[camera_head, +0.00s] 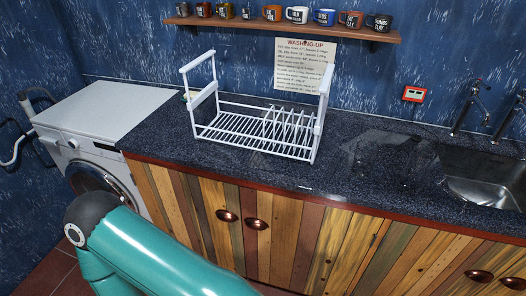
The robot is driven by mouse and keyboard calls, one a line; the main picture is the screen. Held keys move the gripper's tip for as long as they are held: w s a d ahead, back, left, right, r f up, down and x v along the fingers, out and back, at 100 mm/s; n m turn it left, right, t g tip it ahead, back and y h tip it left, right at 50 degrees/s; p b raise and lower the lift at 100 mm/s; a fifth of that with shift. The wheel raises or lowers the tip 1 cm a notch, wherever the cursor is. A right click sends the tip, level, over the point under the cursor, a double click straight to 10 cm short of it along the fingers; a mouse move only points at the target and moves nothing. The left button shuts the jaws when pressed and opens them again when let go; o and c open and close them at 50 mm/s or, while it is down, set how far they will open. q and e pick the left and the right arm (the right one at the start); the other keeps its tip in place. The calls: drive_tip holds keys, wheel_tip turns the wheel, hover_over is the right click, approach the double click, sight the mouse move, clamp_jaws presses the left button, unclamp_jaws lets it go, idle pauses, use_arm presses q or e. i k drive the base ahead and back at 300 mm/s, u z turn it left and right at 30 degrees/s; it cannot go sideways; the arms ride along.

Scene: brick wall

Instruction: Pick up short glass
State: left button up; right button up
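I cannot make out a short glass for certain. On the dark speckled counter (250,170), right of the white dish rack, there are faint see-through or reflective shapes, too dim to tell whether they are glasses or reflections. A teal arm link of mine with a dark joint fills the lower left, in front of the cabinets. Neither of my grippers shows in this view, so their state and anything in them is hidden.
The white dish rack (258,133) stands empty on the counter. A metal sink (490,184) with taps (471,105) is at the right. A washing machine (95,125) stands left. A wall shelf (290,27) holds several mugs. A washing-up notice (305,66) hangs behind the rack.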

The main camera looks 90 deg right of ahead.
sight(365, 159)
drive_tip(key=u, duration=0.45)
drive_tip(key=i, duration=0.2)
drive_tip(key=z, duration=2.65)
drive_tip(key=i, duration=0.2)
drive_tip(key=z, duration=1.8)
drive_tip(key=i, duration=0.6)
drive_tip(key=u, duration=0.15)
drive_tip(key=k, duration=0.55)
drive_tip(key=z, duration=0.2)
drive_tip(key=i, duration=0.45)
